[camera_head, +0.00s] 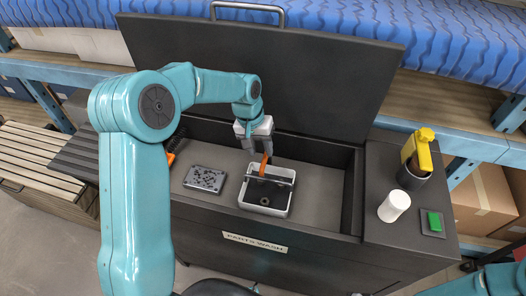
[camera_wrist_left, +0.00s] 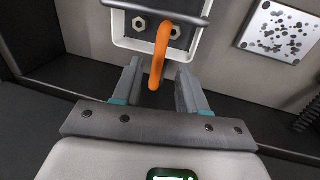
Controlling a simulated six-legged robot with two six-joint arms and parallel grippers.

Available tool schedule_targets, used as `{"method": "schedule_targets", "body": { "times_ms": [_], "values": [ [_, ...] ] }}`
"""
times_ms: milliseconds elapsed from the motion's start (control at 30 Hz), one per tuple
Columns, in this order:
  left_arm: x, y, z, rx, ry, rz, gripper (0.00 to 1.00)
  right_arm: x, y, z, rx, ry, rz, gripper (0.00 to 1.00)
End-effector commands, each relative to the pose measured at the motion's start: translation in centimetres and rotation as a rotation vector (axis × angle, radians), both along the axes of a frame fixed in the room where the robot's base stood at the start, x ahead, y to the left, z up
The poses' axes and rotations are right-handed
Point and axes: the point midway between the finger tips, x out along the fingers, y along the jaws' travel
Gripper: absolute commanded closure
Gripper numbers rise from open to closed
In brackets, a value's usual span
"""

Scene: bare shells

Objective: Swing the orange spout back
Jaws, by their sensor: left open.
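The orange spout (camera_head: 264,166) stands at the back of the sink of the parts washer, over a white-rimmed tray (camera_head: 244,198). In the left wrist view the spout (camera_wrist_left: 160,52) is a curved orange tube that hangs toward the gap between my fingers. My left gripper (camera_head: 257,146) is open above and behind the tray. In the wrist view its fingers (camera_wrist_left: 159,78) lie on either side of the spout's lower end, with no visible grip on it. My right gripper is out of view; only part of my right arm shows at the bottom right.
A grey speckled plate (camera_head: 205,179) lies left of the tray. The raised dark lid (camera_head: 270,75) stands behind the sink. The sink floor right of the tray is clear.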

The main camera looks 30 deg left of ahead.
Motion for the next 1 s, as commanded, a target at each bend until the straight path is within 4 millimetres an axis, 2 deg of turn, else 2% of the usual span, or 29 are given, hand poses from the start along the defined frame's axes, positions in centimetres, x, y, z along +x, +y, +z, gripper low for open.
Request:
{"method": "schedule_targets", "body": {
  "times_ms": [100,200,533,567,600,667,700,1000],
  "values": [
    [0.1,-0.4,-1.8,-0.001,0.004,-0.001,0.58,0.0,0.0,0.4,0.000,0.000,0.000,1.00],
    [0.3,-0.6,-2.7,-0.001,0.003,-0.001,0.58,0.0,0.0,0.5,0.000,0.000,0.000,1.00],
    [0.5,-0.6,-3.2,0.000,0.000,0.000,0.58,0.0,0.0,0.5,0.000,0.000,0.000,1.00],
    [0.5,-0.6,-3.2,0.000,0.000,0.000,0.61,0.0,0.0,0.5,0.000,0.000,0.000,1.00],
    [0.5,-0.6,-3.2,0.000,0.000,0.000,0.74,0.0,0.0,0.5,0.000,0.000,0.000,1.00],
    [0.5,-0.6,-3.2,0.000,0.000,0.000,0.94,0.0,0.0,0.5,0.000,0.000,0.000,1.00],
    [0.5,-0.6,-3.2,0.000,0.000,-0.001,1.00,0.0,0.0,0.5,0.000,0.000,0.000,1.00],
    [0.5,-0.7,-3.2,0.000,0.000,0.012,1.00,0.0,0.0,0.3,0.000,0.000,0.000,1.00]
  ]
}}
